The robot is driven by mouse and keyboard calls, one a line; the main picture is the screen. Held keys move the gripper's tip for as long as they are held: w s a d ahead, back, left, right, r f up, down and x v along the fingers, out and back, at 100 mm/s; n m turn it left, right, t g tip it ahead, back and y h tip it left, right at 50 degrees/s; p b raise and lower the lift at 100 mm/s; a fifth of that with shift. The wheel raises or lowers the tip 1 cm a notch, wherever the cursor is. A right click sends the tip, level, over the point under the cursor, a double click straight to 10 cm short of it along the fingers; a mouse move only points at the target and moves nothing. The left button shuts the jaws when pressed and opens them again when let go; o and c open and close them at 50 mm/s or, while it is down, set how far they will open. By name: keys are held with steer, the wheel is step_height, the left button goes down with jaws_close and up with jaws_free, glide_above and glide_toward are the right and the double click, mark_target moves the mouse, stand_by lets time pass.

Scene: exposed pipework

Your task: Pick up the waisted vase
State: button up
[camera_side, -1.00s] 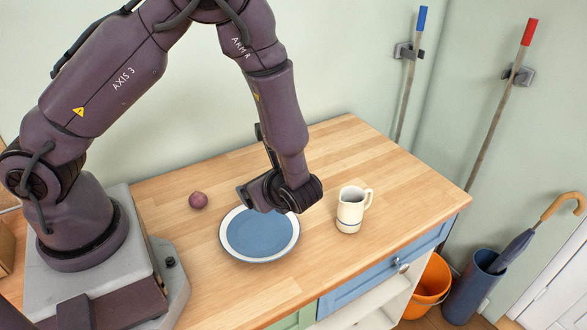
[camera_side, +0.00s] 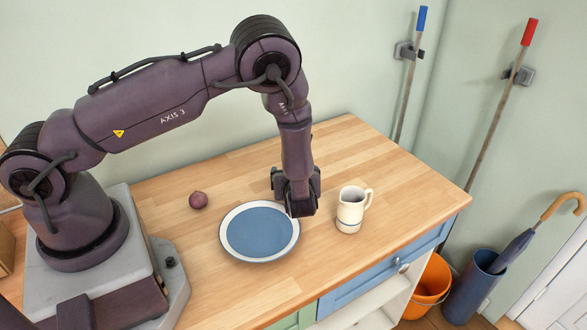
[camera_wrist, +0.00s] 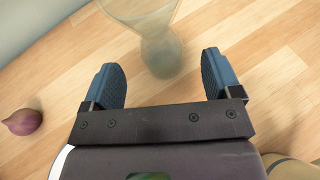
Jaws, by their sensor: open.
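The waisted vase (camera_wrist: 156,42) is clear, faintly tinted glass, flaring at its top and narrow in the middle. In the wrist view it is ahead of my gripper (camera_wrist: 163,70), with its lower end near the gap between the two blue ribbed fingers. The fingers are apart with nothing between them, and I cannot tell the exact distance to the vase. In the side view I cannot make out the vase; my arm and wrist cover the area behind the plate. My wrist hangs low there, between the plate and the jug.
A blue plate with a white rim (camera_side: 259,232) lies in front of my wrist. A cream jug (camera_side: 350,210) stands close on its right. A purple onion (camera_side: 198,200) lies at the left, also in the wrist view (camera_wrist: 22,122). The wooden top's right end (camera_side: 415,195) is clear.

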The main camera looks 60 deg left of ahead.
steer(key=x, duration=0.5)
steer(key=c, duration=1.1)
